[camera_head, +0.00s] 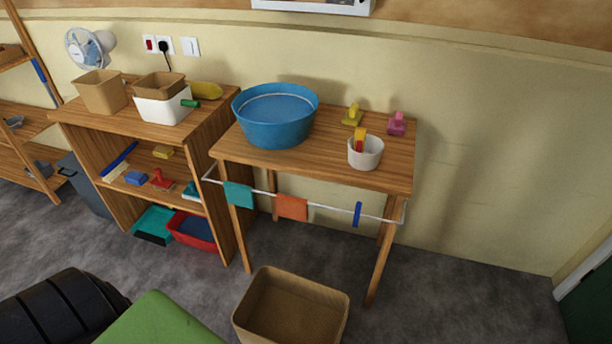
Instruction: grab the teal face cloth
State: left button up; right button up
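The teal face cloth (239,195) hangs over the left part of a thin white rail (335,209) along the front of the wooden table (385,173). An orange-red cloth (291,207) hangs on the same rail to its right, with a small gap between them. A narrow blue item (357,214) hangs further right. Neither of my grippers shows in the head view, so no gripper is seen near the cloth.
A blue basin (275,118) of water and a white pot (365,153) stand on the table. A shelf unit (140,200) stands to the left. An open brown bin (292,308) is on the floor in front. Floor at right is clear.

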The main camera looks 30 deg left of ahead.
aim_at(240, 195)
jog(key=j+z, duration=0.2)
jog(key=j, duration=0.25)
jog(key=j+z, duration=0.2)
jog(key=j, duration=0.3)
jog(key=k+j+z, duration=0.1)
jog(key=j+z, duration=0.15)
jog(key=j, duration=0.2)
jog(key=k+j+z, duration=0.2)
jog(key=j, duration=0.25)
jog(key=j+z, duration=0.2)
jog(key=j, duration=0.25)
jog(key=k+j+z, duration=0.2)
jog(key=j, duration=0.2)
